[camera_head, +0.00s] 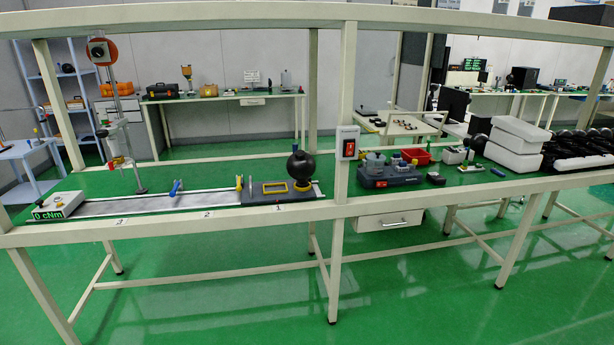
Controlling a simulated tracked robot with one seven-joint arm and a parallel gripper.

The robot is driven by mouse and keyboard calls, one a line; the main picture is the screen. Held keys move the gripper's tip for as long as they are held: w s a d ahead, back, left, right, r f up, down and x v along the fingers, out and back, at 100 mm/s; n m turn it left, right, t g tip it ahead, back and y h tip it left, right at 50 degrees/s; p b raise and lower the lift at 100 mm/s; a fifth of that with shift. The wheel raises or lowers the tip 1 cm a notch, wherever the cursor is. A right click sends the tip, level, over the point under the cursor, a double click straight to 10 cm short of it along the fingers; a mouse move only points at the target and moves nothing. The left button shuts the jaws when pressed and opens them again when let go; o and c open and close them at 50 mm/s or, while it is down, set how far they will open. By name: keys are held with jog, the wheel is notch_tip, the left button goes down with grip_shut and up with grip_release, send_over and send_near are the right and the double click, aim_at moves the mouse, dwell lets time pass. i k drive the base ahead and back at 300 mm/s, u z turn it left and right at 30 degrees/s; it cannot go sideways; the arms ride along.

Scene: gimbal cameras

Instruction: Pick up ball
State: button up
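A black ball (301,166) rests on a yellow ring-shaped seat (300,187) at the right end of a grey rail fixture (160,204) on the long green-topped bench. A smaller dark round object (478,142) sits farther right on the bench, beside white boxes. My gripper is not in view.
A display box reading 0 cNm (57,206) stands at the rail's left end, near a tall stand (121,120). A bench post (345,110) with a red switch (349,148) rises right of the ball. White boxes (517,140) and dark items crowd the right. Green floor in front is clear.

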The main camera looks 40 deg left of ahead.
aim_at(301, 166)
jog(key=u, duration=4.4)
jog(key=k, duration=0.1)
jog(key=z, duration=2.7)
jog(key=i, duration=1.5)
jog(key=z, duration=0.05)
